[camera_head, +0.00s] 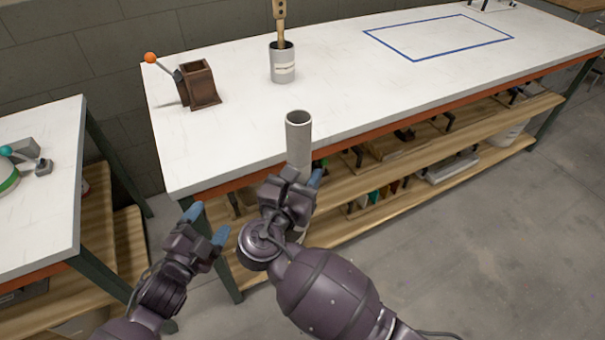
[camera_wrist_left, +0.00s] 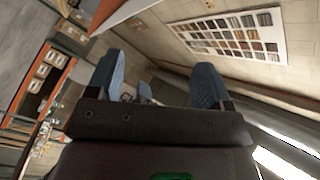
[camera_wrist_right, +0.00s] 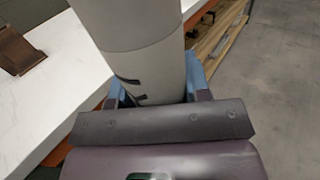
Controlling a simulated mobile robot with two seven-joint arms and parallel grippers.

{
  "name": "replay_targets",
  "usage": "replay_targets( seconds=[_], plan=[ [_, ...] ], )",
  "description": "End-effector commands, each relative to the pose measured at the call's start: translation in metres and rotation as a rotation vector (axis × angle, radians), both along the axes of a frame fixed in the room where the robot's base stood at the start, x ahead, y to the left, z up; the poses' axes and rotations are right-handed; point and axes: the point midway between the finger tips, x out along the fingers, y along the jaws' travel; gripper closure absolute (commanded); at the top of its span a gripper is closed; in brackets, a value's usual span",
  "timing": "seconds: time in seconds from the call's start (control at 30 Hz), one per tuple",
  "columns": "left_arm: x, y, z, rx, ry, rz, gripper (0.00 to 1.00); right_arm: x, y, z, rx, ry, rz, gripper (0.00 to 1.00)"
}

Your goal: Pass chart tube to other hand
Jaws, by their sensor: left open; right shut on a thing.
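The chart tube (camera_head: 299,140) is a grey, open-topped cylinder. It stands roughly upright in my right gripper (camera_head: 296,186), in front of the white table's near edge. In the right wrist view the tube (camera_wrist_right: 135,45) fills the space between the blue fingers of the right gripper (camera_wrist_right: 158,92), which is shut on it. My left gripper (camera_head: 208,226) is open and empty, to the left of the tube and lower in the head view, apart from it. In the left wrist view the left gripper (camera_wrist_left: 155,85) shows its two blue fingers spread with nothing between them.
The white table (camera_head: 330,95) holds a brown block with an orange-knobbed lever (camera_head: 197,84), a grey can (camera_head: 283,64) with a wooden handle in it, and a blue taped rectangle. Wooden shelves (camera_head: 400,180) lie below. Another white table (camera_head: 40,215) stands at left.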

Motion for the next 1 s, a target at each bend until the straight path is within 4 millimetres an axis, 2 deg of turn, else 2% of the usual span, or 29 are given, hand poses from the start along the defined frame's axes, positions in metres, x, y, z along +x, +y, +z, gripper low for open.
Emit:
replay_targets(
  seconds=[0.03, 0.2, 0.4, 0.5, 0.67, 1.0],
  plan=[
    [-0.016, 0.009, -0.017, -0.085, 0.089, 0.054, 0.27, 0.0, 0.0, 0.0, 0.0, 0.0, 0.0, 0.81],
    [-0.066, 0.031, -0.066, -0.36, 0.349, 0.23, 0.27, 0.0, 0.0, 0.0, 0.0, 0.0, 0.0, 0.81],
    [-0.12, 0.045, -0.104, -0.606, 0.563, 0.404, 0.27, 0.0, 0.0, 0.0, 0.0, 0.0, 0.0, 0.81],
    [-0.137, 0.048, -0.115, -0.678, 0.624, 0.459, 0.27, 0.0, 0.0, 0.0, 0.0, 0.0, 0.0, 0.81],
    [-0.151, 0.049, -0.122, -0.736, 0.67, 0.501, 0.27, 0.0, 0.0, 0.0, 0.0, 0.0, 0.0, 0.81],
    [-0.152, 0.049, -0.123, -0.74, 0.673, 0.505, 0.27, 0.0, -0.001, 0.0, 0.0, 0.0, 0.0, 0.81]
  ],
)
